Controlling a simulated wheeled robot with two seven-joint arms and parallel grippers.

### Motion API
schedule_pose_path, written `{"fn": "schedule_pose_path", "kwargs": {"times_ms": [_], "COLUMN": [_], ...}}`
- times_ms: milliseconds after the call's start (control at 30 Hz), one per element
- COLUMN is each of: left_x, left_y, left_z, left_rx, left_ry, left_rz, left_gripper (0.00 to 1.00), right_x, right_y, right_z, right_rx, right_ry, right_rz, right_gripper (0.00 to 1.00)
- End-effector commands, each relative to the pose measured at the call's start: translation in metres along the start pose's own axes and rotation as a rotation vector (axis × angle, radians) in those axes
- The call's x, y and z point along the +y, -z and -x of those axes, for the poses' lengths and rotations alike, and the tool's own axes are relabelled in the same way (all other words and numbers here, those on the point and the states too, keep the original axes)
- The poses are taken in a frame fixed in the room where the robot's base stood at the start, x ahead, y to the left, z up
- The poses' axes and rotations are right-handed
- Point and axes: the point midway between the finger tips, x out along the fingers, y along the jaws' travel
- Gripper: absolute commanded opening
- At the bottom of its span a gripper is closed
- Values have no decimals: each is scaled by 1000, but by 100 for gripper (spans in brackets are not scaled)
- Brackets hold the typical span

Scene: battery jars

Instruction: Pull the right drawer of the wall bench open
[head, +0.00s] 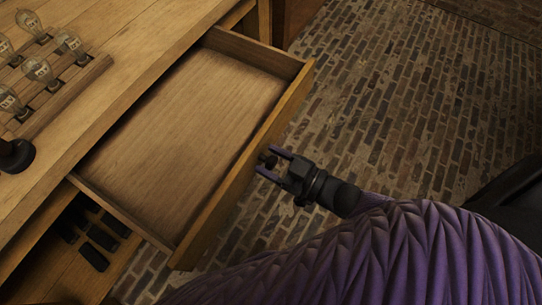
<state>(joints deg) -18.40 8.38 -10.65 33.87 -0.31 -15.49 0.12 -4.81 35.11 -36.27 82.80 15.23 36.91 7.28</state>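The right drawer (185,130) of the wooden wall bench (120,60) stands pulled far out, and its bare, empty floor shows. Its front panel (225,195) faces the brick floor. A small dark knob (268,159) is on the outer side of that front. My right gripper (267,162) is at the knob, with its two fingers spread apart on either side of it. The fingers look open, with a gap around the knob; exact contact is hard to see. My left gripper is not in view.
Several glass bulbs (40,71) stand in a wooden rack on the bench top at the upper left. A black round object (15,155) sits at the left edge. Several dark blocks (101,237) lie below, left of the drawer. The brick floor (400,90) at right is clear.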

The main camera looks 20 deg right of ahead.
Motion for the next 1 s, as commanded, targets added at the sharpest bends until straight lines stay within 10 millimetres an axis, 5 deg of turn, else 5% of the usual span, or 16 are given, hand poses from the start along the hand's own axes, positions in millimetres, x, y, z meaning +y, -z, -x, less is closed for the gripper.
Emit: {"fn": "schedule_pose_path", "kwargs": {"times_ms": [100,367,700,1000], "left_x": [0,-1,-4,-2], "left_y": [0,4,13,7], "left_z": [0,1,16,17], "left_rx": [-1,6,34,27], "left_ry": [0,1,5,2], "left_rz": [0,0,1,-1], "left_gripper": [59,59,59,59], "right_x": [0,0,0,0], "right_y": [0,1,2,0], "right_z": [0,2,78,100], "right_rx": [1,1,-3,1], "right_ry": [0,0,0,0], "right_rz": [0,1,1,0], "right_gripper": [84,84,84,84]}}
